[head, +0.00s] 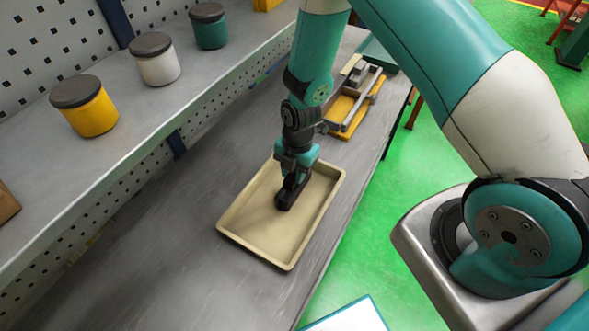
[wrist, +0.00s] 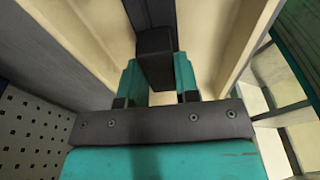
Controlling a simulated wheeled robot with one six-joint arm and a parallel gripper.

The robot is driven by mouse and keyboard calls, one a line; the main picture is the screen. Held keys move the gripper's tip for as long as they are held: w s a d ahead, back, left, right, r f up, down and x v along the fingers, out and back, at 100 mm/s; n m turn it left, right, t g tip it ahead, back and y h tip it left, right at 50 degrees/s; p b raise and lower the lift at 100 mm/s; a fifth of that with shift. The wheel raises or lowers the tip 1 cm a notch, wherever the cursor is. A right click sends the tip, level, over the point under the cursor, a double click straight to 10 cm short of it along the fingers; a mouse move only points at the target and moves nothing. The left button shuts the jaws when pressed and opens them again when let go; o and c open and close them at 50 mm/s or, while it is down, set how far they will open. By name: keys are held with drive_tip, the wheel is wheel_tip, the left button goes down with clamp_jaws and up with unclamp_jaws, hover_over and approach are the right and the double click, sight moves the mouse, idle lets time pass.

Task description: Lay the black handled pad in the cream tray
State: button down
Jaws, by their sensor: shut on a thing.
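The cream tray (head: 258,228) lies on the grey bench in the head view, and its pale floor and walls fill much of the wrist view (wrist: 216,30). My gripper (head: 291,180) points down over the far half of the tray. In the wrist view my gripper (wrist: 158,82) has its teal fingers shut on the black handled pad (wrist: 154,45) by its dark block-like handle. The pad (head: 288,196) is inside the tray's outline, low over its floor. I cannot tell whether it touches the floor.
A yellow fixture with a metal clamp (head: 352,103) stands on the bench beyond the tray. A raised shelf on the left holds a yellow jar (head: 86,108), a white jar (head: 156,62) and a teal jar (head: 209,28). The bench left of the tray is clear.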

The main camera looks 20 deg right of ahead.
drive_tip(key=shift+f, duration=0.25)
drive_tip(key=shift+f, duration=0.2)
drive_tip(key=c, duration=0.8)
unclamp_jaws()
drive_tip(key=shift+c, duration=0.2)
drive_tip(key=shift+r, duration=0.1)
